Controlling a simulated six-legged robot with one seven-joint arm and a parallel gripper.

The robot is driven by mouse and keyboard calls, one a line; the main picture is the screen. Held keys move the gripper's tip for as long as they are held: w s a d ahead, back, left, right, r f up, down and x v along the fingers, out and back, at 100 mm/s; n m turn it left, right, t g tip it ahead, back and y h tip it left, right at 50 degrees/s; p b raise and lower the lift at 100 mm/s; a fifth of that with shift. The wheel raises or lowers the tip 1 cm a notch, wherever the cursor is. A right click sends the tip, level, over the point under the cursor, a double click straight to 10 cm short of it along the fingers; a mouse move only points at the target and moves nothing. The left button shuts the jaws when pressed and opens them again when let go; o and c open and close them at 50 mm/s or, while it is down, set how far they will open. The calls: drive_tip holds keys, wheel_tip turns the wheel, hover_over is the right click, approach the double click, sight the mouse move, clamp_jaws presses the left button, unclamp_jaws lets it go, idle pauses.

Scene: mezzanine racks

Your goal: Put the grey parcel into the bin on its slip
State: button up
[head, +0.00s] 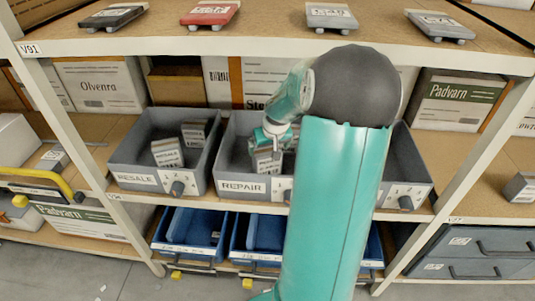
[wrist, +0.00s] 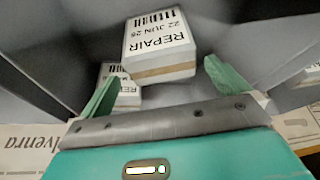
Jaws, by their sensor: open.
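The grey parcel (wrist: 159,55) has a white slip reading REPAIR, 22 JUN 26. In the wrist view it lies just beyond my open gripper (wrist: 162,80), apart from the fingers. It also shows in the head view (head: 265,161), inside the grey bin labelled REPAIR (head: 228,187), partly covered by my gripper (head: 275,137). Another slip-bearing parcel (wrist: 128,98) shows behind the left finger. The grey bin labelled RESALE (head: 140,180) stands to the left with parcels (head: 167,153) in it. A third grey bin (head: 408,190) stands right, largely hidden by my arm.
The shelf board (head: 410,42) above carries a black, a red (head: 210,13) and grey items close over the bins. Blue bins (head: 192,229) sit below. Large cartons (head: 103,85) stand behind. A rack upright (head: 75,145) and a yellow handle (head: 40,178) are at left.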

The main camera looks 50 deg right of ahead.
drive_tip(key=s+a+r+n, duration=0.1)
drive_tip(key=a+r+n, duration=0.1)
drive_tip(key=a+r, duration=0.7)
drive_tip(key=s+a+r+n, duration=0.15)
drive_tip(key=a+r, duration=0.35)
drive_tip(key=a, duration=0.7)
drive_tip(key=s+a+r+n+t+y, duration=0.1)
drive_tip(key=s+a+r+n+y, duration=0.1)
drive_tip(key=s+a, duration=1)
drive_tip(key=a+r, duration=0.1)
drive_tip(key=a, duration=0.3)
drive_tip(key=shift+r+t, duration=0.2)
drive_tip(key=shift+t, duration=0.1)
